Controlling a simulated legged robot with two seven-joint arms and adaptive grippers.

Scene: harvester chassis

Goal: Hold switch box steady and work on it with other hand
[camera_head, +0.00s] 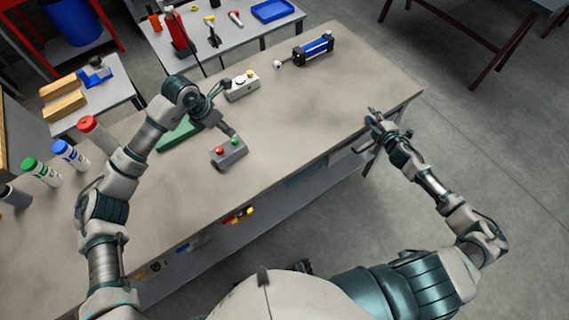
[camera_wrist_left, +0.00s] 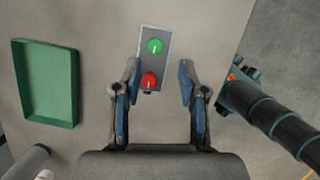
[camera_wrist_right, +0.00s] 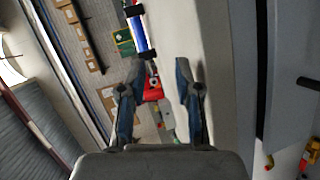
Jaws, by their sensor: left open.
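The grey switch box (camera_head: 229,155) lies on the workbench, with a red knob and a green knob on top. My left gripper (camera_head: 231,133) is just above it, pointing down. In the left wrist view the switch box (camera_wrist_left: 152,62) lies ahead of the open fingers (camera_wrist_left: 158,85), its red-knob end reaching between the fingertips. Gaps show on both sides, wider on the right; I cannot tell the height gap. My right gripper (camera_head: 375,116) is near the bench's right front edge, away from the box. In the right wrist view its fingers (camera_wrist_right: 159,80) are apart and empty.
A green tray (camera_wrist_left: 48,85) is beside the switch box, partly behind my left arm. A pale box with buttons (camera_head: 241,89) and a blue-black cylinder (camera_head: 313,50) stand farther back. Capped bottles (camera_head: 70,155) line the left. The bench (camera_head: 330,110) is clear on the right.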

